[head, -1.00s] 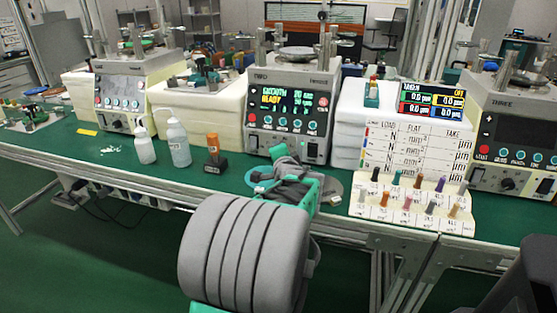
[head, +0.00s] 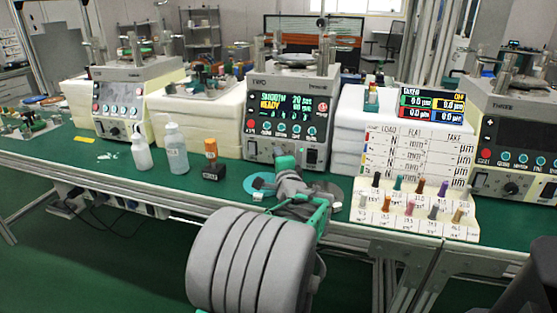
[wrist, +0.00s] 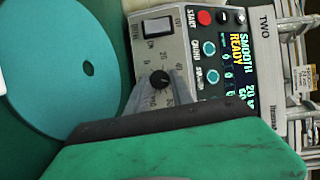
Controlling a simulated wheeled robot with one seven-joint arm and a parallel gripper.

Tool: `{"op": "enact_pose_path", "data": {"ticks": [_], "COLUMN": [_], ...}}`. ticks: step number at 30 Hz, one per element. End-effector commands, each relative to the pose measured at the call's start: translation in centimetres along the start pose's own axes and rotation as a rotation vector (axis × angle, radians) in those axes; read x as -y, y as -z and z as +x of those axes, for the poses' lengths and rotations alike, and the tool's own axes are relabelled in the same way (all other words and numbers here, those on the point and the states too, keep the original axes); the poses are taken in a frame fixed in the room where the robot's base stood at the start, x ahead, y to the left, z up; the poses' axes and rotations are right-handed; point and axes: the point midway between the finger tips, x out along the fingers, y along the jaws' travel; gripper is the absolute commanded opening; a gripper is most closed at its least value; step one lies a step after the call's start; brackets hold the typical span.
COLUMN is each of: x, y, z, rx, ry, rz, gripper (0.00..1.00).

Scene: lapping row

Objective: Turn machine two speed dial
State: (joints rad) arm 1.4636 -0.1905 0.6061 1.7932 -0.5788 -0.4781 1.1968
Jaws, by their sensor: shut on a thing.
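Machine two (head: 262,131) stands at the middle of the bench, with a lit display reading SMOOTH, 20 and READY; the display also shows in the wrist view (wrist: 238,75). Its speed dial (wrist: 159,79) is a small black knob with a pale pointer mark, on a grey panel with printed scale numbers. My gripper (head: 284,158) is at the lower front panel of machine two and hides the dial in the head view. In the wrist view my gripper (wrist: 162,86) is shut on the dial, its grey fingers close around the knob.
A teal disc (wrist: 62,68) lies on the bench just in front of machine two. Two white bottles (head: 175,148) and an orange-topped stamp (head: 212,160) stand to the left. A card rack with coloured pegs (head: 420,207) stands to the right. Machine three (head: 515,145) is farther right.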

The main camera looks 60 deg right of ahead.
Motion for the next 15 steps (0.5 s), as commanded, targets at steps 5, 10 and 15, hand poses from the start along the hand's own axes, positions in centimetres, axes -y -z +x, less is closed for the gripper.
{"op": "enact_pose_path", "data": {"ticks": [5,10,15], "x": [-0.08,-0.04,-0.01], "y": [-0.02,-0.02,-0.01], "z": [0.01,0.01,0.0], "rx": [0.0,0.0,0.0], "ry": [-0.002,-0.001,-0.001], "rz": [0.0,-0.001,-0.001], "gripper": [0.34,0.48,0.49]}}
